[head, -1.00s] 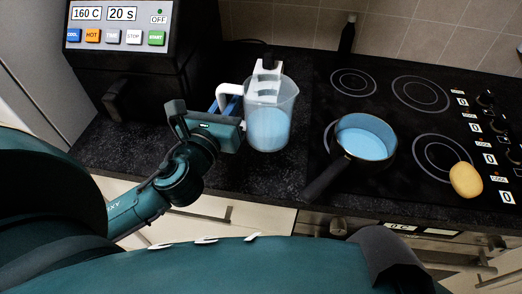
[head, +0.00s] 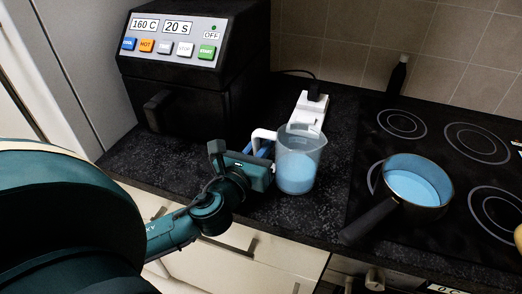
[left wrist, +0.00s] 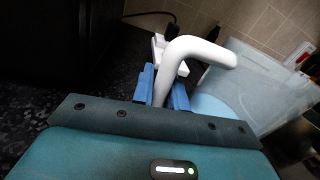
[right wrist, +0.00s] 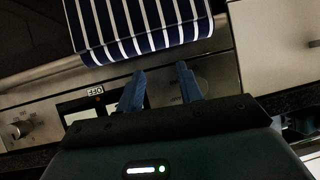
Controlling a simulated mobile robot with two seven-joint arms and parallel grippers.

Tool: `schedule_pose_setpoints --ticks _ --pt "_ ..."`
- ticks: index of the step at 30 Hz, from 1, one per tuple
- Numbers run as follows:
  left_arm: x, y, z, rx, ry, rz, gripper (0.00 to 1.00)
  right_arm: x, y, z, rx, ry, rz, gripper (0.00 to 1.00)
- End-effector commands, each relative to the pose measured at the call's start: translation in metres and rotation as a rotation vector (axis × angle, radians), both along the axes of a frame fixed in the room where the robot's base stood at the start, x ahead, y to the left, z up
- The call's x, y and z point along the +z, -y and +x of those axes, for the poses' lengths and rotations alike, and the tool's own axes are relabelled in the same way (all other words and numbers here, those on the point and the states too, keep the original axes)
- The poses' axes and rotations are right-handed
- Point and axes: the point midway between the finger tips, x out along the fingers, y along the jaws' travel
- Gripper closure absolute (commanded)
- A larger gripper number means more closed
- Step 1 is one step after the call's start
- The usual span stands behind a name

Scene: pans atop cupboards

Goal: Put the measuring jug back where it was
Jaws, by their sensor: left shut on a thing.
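The measuring jug (head: 298,165) is clear, with blue liquid in its lower part and a white handle. It is upright at the counter in the head view, left of the hob; I cannot tell whether its base touches the counter. My left gripper (head: 266,152) is shut on the jug's handle from the left. The left wrist view shows the white handle (left wrist: 166,78) between the blue fingers, with the jug's clear wall to the right. My right gripper (right wrist: 161,69) shows only in the right wrist view, open and empty, facing an oven front.
A white appliance with a black plug (head: 310,108) lies behind the jug. A black oven-like machine (head: 190,75) stands at left. A striped towel (right wrist: 145,22) hangs before my right gripper.

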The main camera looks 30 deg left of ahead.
Motion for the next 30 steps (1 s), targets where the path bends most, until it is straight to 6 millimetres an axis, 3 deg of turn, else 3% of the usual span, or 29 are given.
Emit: schedule_pose_setpoints --ticks 12,13,20,30 --pt "-0.0053 -0.0001 0.0001 0.000 0.003 -0.001 1.00 -0.0003 0.0001 0.0014 -0.004 0.005 0.007 0.64" --pt "-0.0054 -0.0002 0.0000 0.000 0.001 0.000 0.83 0.0004 0.0002 0.0016 -0.006 0.005 0.007 0.64" --pt "-0.0050 -0.0001 0.0000 0.000 0.000 0.000 0.64 0.0000 0.0011 0.0023 -0.012 0.003 0.008 0.64" --pt "-0.0022 0.0004 -0.0022 -0.001 0.000 -0.001 0.64 0.0002 0.0015 0.0023 -0.013 0.002 0.005 0.64"
